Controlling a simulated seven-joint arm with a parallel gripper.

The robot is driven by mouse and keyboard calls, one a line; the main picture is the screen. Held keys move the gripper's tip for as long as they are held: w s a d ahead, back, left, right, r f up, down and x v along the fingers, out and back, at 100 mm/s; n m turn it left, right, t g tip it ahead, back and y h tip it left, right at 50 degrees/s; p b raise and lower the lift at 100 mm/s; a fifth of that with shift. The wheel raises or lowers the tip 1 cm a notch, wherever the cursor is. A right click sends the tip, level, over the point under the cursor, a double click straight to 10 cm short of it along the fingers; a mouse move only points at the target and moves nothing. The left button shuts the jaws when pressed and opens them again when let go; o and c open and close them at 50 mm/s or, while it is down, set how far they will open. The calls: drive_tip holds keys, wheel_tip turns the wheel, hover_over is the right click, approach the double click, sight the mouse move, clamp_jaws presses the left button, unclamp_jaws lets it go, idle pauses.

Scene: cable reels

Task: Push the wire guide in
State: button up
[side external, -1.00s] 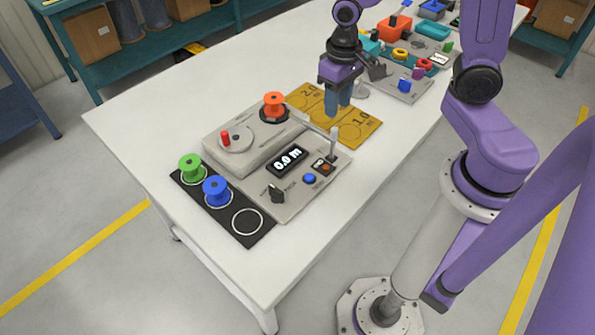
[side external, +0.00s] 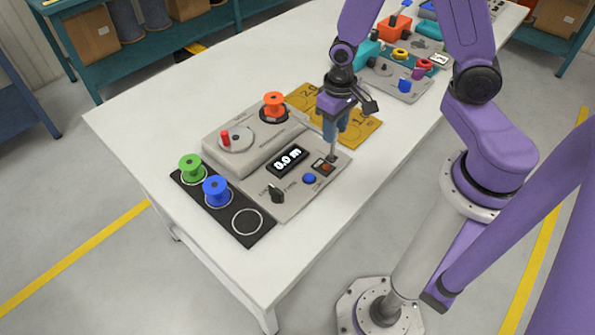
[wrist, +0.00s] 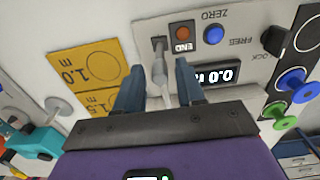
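The wire guide (side external: 332,150) is a grey upright post at the right end of the grey measuring machine (side external: 290,200). In the wrist view the wire guide (wrist: 159,68) shows ahead between my fingers, with a pale bar or cable running from it toward me. My gripper (side external: 335,128) is open, its blue fingers beside the top of the guide. In the wrist view my gripper (wrist: 158,82) has one finger on each side of the guide with gaps showing; contact cannot be seen. The display (side external: 287,160) reads 0.0 m.
An orange spool (side external: 274,104) and a crank disc with a red knob (side external: 225,136) sit on the machine. Green (side external: 190,167) and blue spools (side external: 216,190) stand on a black strip. A yellow marked mat (side external: 365,133) lies behind. The table's front right is clear.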

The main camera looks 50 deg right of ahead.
drive_tip(key=shift+c, duration=0.3)
clamp_jaws()
drive_tip(key=shift+w, duration=1.75)
drive_tip(key=shift+o, duration=0.6)
unclamp_jaws()
drive_tip(key=shift+r, duration=0.15)
wheel_tip(320, 180, up, 7)
